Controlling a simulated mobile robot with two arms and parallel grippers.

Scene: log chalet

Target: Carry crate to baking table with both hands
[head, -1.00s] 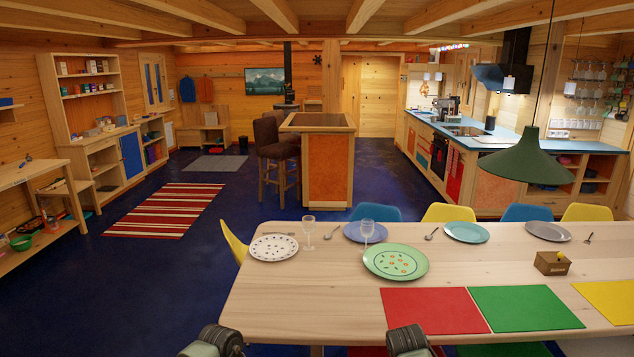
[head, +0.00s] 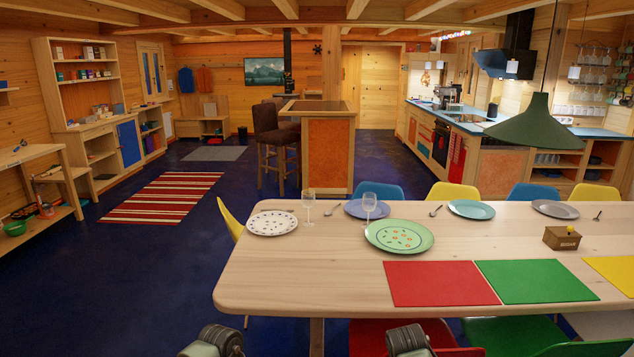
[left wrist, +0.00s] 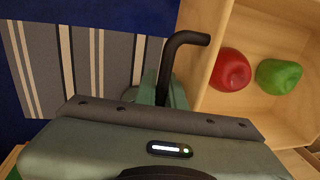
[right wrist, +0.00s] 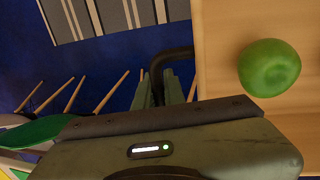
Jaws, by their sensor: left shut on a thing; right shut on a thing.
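The crate shows only in the wrist views. My left gripper (left wrist: 160,92) is shut on a black bar handle (left wrist: 187,38) beside the crate wall (left wrist: 209,45). In the right wrist view my right gripper (right wrist: 163,88) is shut on another black handle (right wrist: 172,56) beside the crate wall (right wrist: 200,30); a green apple (right wrist: 269,67) lies inside. The head view does not show the crate or fingertips. I cannot tell which table is the baking table.
A dining table (head: 330,285) with plates, glasses and coloured mats stands close ahead to the right, chairs around it. A tall island (head: 325,155) with bar stools (head: 270,140) stands farther back. Blue floor is open to the left, with a striped rug (head: 160,198).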

